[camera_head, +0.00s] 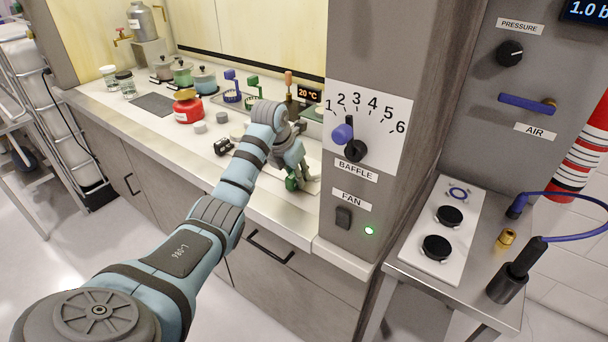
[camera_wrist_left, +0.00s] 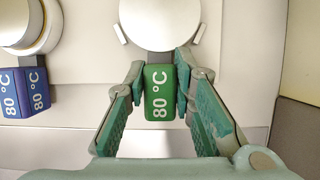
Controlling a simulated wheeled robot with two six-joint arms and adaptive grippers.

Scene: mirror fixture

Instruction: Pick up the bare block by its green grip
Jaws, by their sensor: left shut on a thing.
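In the left wrist view a green grip (camera_wrist_left: 158,95) marked 80 °C sits between the fingers of my left gripper (camera_wrist_left: 160,78). The fingers are shut on its two sides. A plain pale round disc (camera_wrist_left: 158,20) lies just beyond the grip, with nothing on top of it. In the head view my left gripper (camera_head: 294,182) points down at the counter beside the grey pillar and largely hides the grip and block. I cannot tell whether the block is clear of the surface. My right gripper is not in view.
A blue grip (camera_wrist_left: 25,92) marked 80 °C, by a round pale piece, is left of the gripper. The grey pillar (camera_head: 375,50) with a numbered baffle panel stands close on the right. A red pot (camera_head: 187,107) and a small black item (camera_head: 223,147) are on the counter.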

